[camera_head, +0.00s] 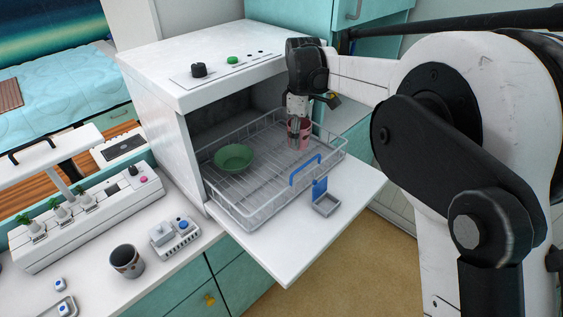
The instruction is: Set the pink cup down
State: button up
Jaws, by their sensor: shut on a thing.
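The pink cup (304,135) is in the wire dish rack, near its right back part. My gripper (299,121) points down from above and is shut on the pink cup. The gripper covers part of the cup. I cannot tell whether the cup's base touches the rack floor. The wire rack (258,210) is pulled partly out of the white dishwasher-like box (160,120), over its lowered door (325,225). A green bowl (234,157) sits in the left back part of the rack.
A dark patterned mug (127,262) and a small grey block device (174,236) stand on the left counter. A long white planter (80,225) with plants is behind them. The rack's middle is clear.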

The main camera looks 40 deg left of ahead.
aim_at(297, 167)
jog(key=shift+f+p, duration=0.45)
jog(key=shift+f, duration=3.9)
jog(key=shift+f, duration=0.2)
jog(key=o, duration=1.3)
jog(key=shift+r, duration=0.2)
notch_tip(297, 167, up, 12)
jog(key=shift+b, duration=0.5)
